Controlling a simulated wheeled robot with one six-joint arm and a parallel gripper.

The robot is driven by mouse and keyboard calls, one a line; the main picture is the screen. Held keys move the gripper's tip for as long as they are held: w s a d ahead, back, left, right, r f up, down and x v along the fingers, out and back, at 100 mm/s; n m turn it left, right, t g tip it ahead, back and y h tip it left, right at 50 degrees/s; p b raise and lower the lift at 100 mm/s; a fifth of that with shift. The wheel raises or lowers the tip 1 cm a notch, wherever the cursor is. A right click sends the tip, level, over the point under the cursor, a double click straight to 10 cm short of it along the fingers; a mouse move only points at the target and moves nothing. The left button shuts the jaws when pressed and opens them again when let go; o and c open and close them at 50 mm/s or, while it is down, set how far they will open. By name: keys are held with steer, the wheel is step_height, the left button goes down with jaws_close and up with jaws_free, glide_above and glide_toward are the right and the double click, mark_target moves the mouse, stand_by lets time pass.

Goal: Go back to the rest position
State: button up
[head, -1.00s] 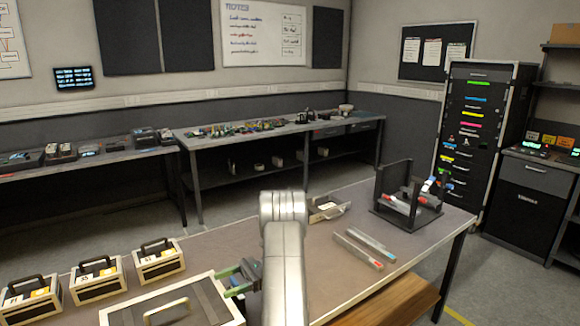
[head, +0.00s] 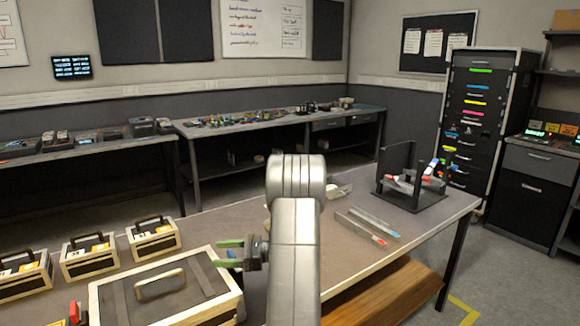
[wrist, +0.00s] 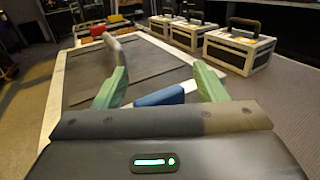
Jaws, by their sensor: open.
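My gripper (head: 229,253) has green fingers and is open. In the head view it stands over the right edge of a large lidded case (head: 213,290) with a grey handle on top. In the wrist view the green fingers of my gripper (wrist: 160,86) are spread wide, with nothing held between them. The large case (wrist: 75,80) lies beyond and below the fingers. A blue and white piece (wrist: 165,95) shows beyond the gap between the fingers, apart from them as far as I can tell. My silver arm hides part of the table in the head view.
Several small handled boxes (head: 153,240) stand left of and behind the large case. A black frame rack (head: 412,200) with cables stands at the table's right end. Two rails (head: 368,226) lie on the table (head: 345,262) before it. The table's middle right is mostly clear.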

steer(key=m+t+b, duration=0.1)
steer(key=m+t, duration=0.1)
steer(key=t, duration=0.1)
steer(key=m+t+b, duration=0.1)
steer(key=t, duration=0.1)
steer(key=shift+w+f+m+t, duration=0.15)
steer(key=shift+w+m+t, duration=0.05)
steer(key=shift+m+t, duration=0.2)
steer(key=shift+w+m+t+h+b, duration=0.25)
steer(key=shift+m+t+h+b, duration=0.35)
steer(key=shift+m+t, duration=0.65)
steer(key=shift+n+t, duration=0.25)
steer(key=shift+d, duration=0.1)
